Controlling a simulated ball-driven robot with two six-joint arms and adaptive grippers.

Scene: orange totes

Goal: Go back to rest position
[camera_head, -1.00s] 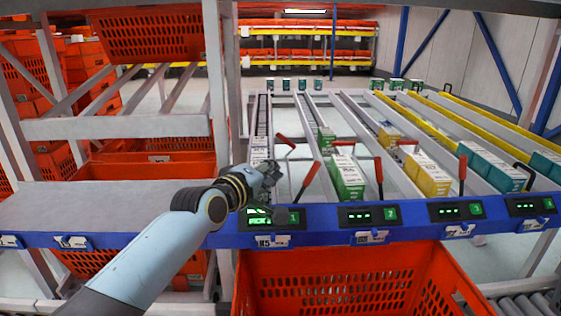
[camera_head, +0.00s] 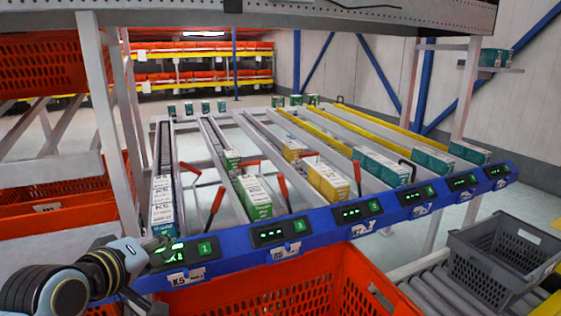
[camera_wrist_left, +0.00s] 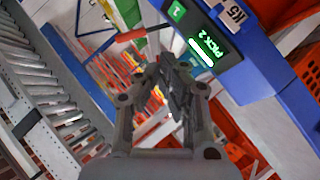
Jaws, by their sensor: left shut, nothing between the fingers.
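My left gripper (camera_head: 158,243) is at the lower left in the head view, beside the blue front rail and the display of lane 1. It also shows in the left wrist view (camera_wrist_left: 176,72), with its fingers together and nothing between them. In that view the lit display reading "PICK 2" (camera_wrist_left: 207,48) is just beyond and to the right of the fingers. My left arm comes in from the lower left corner. My right gripper is not in view.
A flow rack with a blue front rail (camera_head: 335,218) holds white, green, yellow and teal boxes in lanes. An orange tote (camera_head: 270,295) stands below the rail. A dark grey crate (camera_head: 508,258) sits on rollers at the right. Orange totes stand at the left.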

